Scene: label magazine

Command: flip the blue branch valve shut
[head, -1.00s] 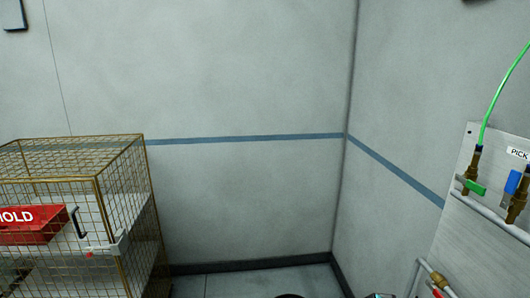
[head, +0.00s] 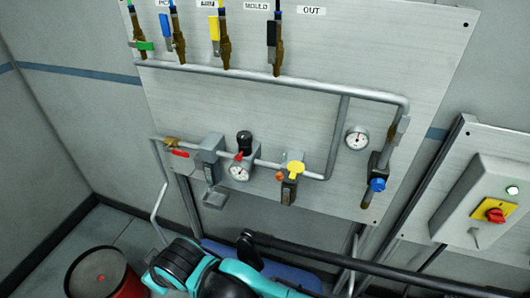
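The blue branch valve handle (head: 166,26) is near the top left of a grey wall panel (head: 420,60) in the head view. It stands upright, along its brass valve body (head: 178,35). The green handle (head: 144,46) to its left lies crosswise. The yellow handle (head: 214,28) and black handle (head: 271,33) to its right stand upright. A label above the blue handle is partly cut off by the frame edge. Neither of my grippers shows; a teal and black part of my own arm is at the bottom.
A grey manifold pipe (head: 250,73) runs below the valves. Lower are gauges (head: 239,172), a yellow knob (head: 295,169) and a separate blue knob (head: 377,184). A switch box (head: 478,205) is at the right. A red bin (head: 105,280) stands at the lower left.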

